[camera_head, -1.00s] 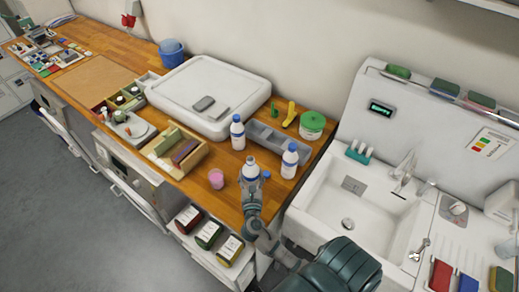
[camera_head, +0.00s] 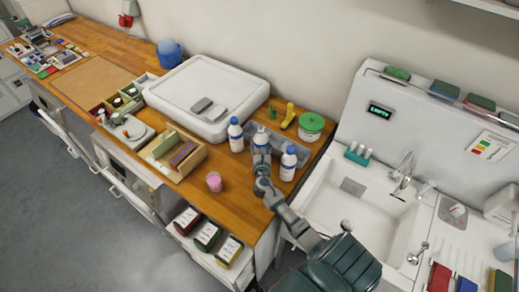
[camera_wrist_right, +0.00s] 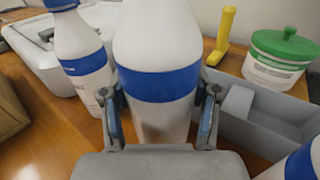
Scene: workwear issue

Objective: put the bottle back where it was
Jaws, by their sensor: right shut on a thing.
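A white bottle with a blue band (camera_head: 261,137) is upright in my right gripper (camera_head: 261,153), between two similar bottles. In the right wrist view the held bottle (camera_wrist_right: 156,50) fills the middle, with the fingers of my right gripper (camera_wrist_right: 162,110) on both sides of it. I cannot tell whether its base touches the worktop. The left bottle (camera_head: 236,138) also shows in the wrist view (camera_wrist_right: 78,45). The right bottle (camera_head: 288,165) stands closer to the sink; only part of it shows in the wrist view (camera_wrist_right: 302,166). My left gripper is not in view.
A grey tray (camera_wrist_right: 255,128) lies just behind and right of the held bottle. A green-lidded tub (camera_head: 310,127) and a yellow object (camera_head: 289,116) stand behind. A pink cup (camera_head: 214,181) is at the front left. The wooden worktop between cup and bottles is clear.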

